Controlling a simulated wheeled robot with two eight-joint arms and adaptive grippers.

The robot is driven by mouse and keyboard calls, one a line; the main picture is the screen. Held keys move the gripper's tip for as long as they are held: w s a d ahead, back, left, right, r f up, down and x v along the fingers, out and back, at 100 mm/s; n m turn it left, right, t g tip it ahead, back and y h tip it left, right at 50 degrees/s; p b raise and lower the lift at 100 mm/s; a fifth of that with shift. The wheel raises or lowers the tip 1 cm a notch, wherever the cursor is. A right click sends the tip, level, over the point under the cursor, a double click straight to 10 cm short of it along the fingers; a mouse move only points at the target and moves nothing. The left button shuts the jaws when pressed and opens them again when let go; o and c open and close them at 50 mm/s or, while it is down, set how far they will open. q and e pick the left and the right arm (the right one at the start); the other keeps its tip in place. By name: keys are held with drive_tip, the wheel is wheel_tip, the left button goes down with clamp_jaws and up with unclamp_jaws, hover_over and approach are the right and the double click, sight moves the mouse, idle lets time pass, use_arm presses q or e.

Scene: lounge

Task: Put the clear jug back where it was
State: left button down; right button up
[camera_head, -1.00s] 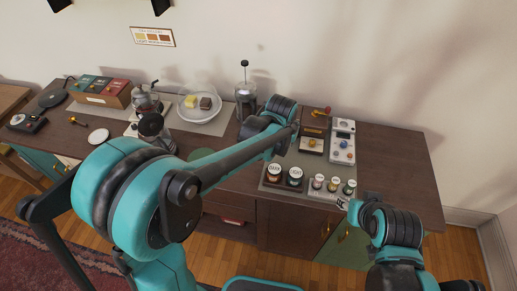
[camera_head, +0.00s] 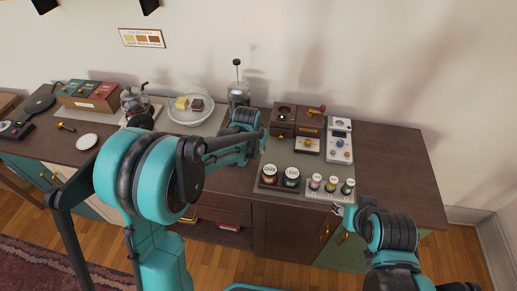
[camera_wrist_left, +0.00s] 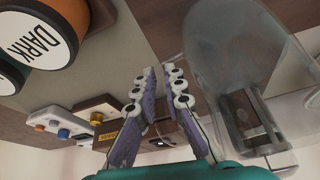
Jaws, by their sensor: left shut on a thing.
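The clear jug (camera_wrist_left: 235,50) is a see-through, rounded vessel filling the right of the left wrist view. My left gripper (camera_wrist_left: 160,78) shows there with its two purple-padded fingers nearly together beside the jug. It is shut on the jug, though the exact part between the fingertips is hard to see. In the head view my left gripper (camera_head: 262,141) is mostly hidden by its own arm, above the sideboard behind the dark-lidded jars. The jug is not clear in that view. My right gripper (camera_head: 338,209) is at the sideboard's front edge, its fingers too small to judge.
On the sideboard (camera_head: 390,165) stand a glass plunger pot (camera_head: 238,94), a plate (camera_head: 178,117) with two cake pieces, a wooden grinder (camera_head: 284,117), a white device (camera_head: 340,146), and jars (camera_head: 269,174) at the front. The sideboard's right end is bare.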

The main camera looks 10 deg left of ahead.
use_arm(q)
drive_tip(key=c, duration=1.6)
unclamp_jaws()
drive_tip(key=shift+f, duration=0.1)
drive_tip(key=shift+r, duration=0.25)
drive_tip(key=d+p+v, duration=0.1)
drive_tip(key=p+v, duration=0.2)
drive_tip(key=v, duration=0.8)
drive_tip(key=s+a+r+n+t, duration=0.1)
drive_tip(key=s+a, duration=0.3)
drive_tip(key=s, duration=0.6)
drive_tip(key=s+a+r+n+t, duration=0.1)
drive_tip(key=s+a+r, duration=0.2)
drive_tip(key=s, duration=0.8)
drive_tip(key=shift+s+a+n+t+y+p, duration=0.2)
drive_tip(key=shift+a+n+t+y+p, duration=0.15)
drive_tip(key=shift+a, duration=0.3)
